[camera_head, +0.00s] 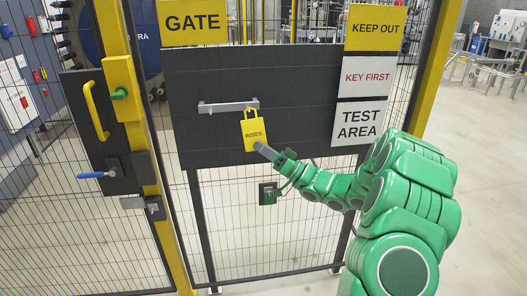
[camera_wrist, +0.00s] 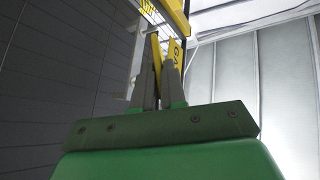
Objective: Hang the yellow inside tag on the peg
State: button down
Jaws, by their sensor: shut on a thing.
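The yellow tag marked INSIDE (camera_head: 253,130) hangs upright in front of the dark panel, its loop at the top. My gripper (camera_head: 264,149) is shut on the tag's lower right part. In the head view the loop overlaps the right end of the grey metal peg bar (camera_head: 222,106); I cannot tell whether the loop is around the peg or in front of it. In the wrist view the tag (camera_wrist: 157,62) is seen edge-on between the fingers of my gripper (camera_wrist: 160,80), and the light grey bar (camera_wrist: 136,62) is close on its left.
The dark panel (camera_head: 300,75) carries the bar. GATE (camera_head: 192,22), KEEP OUT (camera_head: 375,27), KEY FIRST (camera_head: 375,76) and TEST AREA (camera_head: 361,123) signs surround it. A yellow gate post with a yellow handle (camera_head: 96,111) and a blue lever (camera_head: 92,175) stands left. Open floor lies right.

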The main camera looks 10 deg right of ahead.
jog(key=shift+w+f, duration=0.2)
jog(key=shift+w, duration=0.55)
jog(key=shift+w+f, duration=0.25)
jog(key=shift+w, duration=0.5)
jog(key=shift+w+f, duration=0.2)
jog(key=shift+w, duration=0.55)
jog(key=c, duration=1.1)
grip_release()
jog(key=shift+d+f, duration=0.1)
